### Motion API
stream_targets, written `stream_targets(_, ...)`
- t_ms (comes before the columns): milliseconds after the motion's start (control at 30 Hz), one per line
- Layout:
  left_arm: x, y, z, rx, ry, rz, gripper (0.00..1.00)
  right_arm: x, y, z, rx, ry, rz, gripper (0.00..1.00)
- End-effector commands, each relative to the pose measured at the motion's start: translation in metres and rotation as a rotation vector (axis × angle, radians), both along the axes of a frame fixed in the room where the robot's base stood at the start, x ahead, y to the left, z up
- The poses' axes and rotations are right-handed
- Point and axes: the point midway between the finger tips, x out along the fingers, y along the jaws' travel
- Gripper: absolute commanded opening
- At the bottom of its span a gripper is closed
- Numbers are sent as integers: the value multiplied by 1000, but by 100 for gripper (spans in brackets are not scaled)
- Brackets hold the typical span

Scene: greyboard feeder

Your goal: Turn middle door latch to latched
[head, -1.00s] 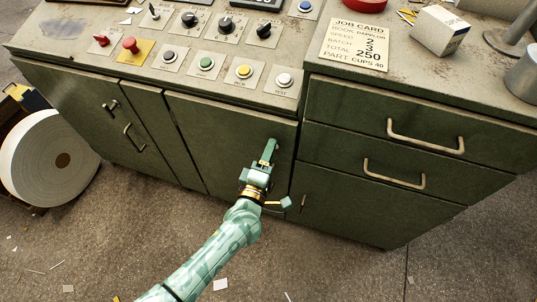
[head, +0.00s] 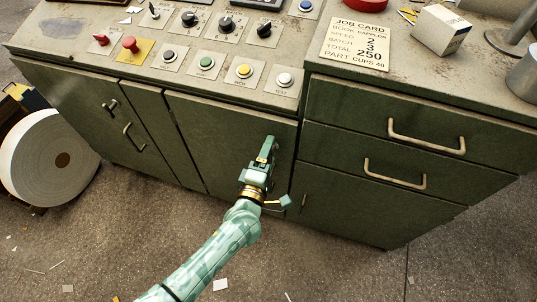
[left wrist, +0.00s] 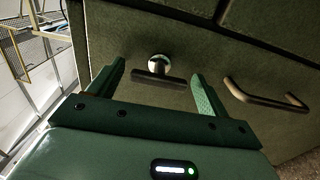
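The middle door (head: 225,130) is dark green and closed. Its latch (left wrist: 158,76), a round silver knob with a dark crossbar, shows in the left wrist view. The bar lies nearly level in that picture. My left gripper (head: 268,145) is at the upper right of this door in the head view and hides the latch there. In the left wrist view the gripper (left wrist: 159,72) is open, with one finger beyond each end of the bar and visible gaps. I cannot tell whether the fingertips reach the bar's depth. My right gripper is not in view.
A bar handle (left wrist: 266,95) sits right of the latch in the wrist view. The left door has a latch (head: 111,105) and a handle (head: 133,137). Drawers (head: 400,140) stand to the right, the control panel (head: 130,75) above. A paper roll (head: 45,158) lies far left.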

Motion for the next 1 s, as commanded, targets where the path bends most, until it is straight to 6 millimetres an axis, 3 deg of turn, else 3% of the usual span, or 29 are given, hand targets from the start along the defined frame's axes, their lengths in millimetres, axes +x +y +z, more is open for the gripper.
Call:
stream_targets(200, -1, 0, 1, 2, -2, -1, 78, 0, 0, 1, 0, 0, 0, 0)
stream_targets(333, -14, 5, 2, 4, -3, -1, 78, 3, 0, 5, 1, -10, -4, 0)
stream_targets(800, -126, 41, 3, 3, -2, -1, 78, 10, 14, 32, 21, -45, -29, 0)
stream_targets(1000, -151, 49, 1, 2, -1, -1, 78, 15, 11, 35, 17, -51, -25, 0)
